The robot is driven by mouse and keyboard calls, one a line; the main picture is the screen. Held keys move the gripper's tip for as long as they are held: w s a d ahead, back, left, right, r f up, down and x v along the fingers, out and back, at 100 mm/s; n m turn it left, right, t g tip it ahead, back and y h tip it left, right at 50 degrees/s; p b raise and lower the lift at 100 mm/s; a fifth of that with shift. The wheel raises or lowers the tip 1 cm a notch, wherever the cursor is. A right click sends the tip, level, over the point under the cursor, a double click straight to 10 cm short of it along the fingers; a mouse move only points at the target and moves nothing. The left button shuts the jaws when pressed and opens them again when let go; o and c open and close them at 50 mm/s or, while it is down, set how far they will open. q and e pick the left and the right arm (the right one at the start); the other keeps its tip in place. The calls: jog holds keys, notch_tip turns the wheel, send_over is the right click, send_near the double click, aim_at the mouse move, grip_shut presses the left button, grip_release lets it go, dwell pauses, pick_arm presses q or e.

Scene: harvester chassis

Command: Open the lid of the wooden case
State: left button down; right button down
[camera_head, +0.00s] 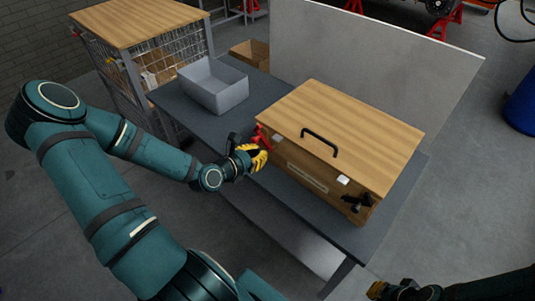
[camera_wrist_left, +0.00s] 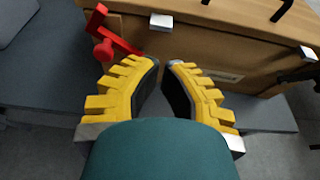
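The wooden case (camera_head: 322,178) stands on a dark table, its flat lid (camera_head: 340,125) lying shut on top. A black handle (camera_head: 319,142) sits near the lid's front edge. A red clamp-like part (camera_head: 259,136) is at the case's front left, and a black one (camera_head: 356,202) at its front right. My left gripper (camera_head: 263,158) is at the front left of the case, beside the red part. In the left wrist view its yellow fingers (camera_wrist_left: 164,64) have a narrow, empty gap in front of the case's front. My right gripper (camera_head: 378,290) shows only partly at the bottom edge, apart from the case.
A grey open bin (camera_head: 213,85) stands on the table (camera_head: 171,100) left of the case. A pale panel (camera_head: 365,65) rises behind the case. A wire cage cart (camera_head: 140,25) with a wooden top is at the back left.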

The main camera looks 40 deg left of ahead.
aim_at(281, 143)
pick_arm(q)
jog(key=b+x, duration=0.2)
jog(key=x, duration=0.7)
jog(key=shift+s+b, duration=0.1)
jog(key=shift+b, duration=0.2)
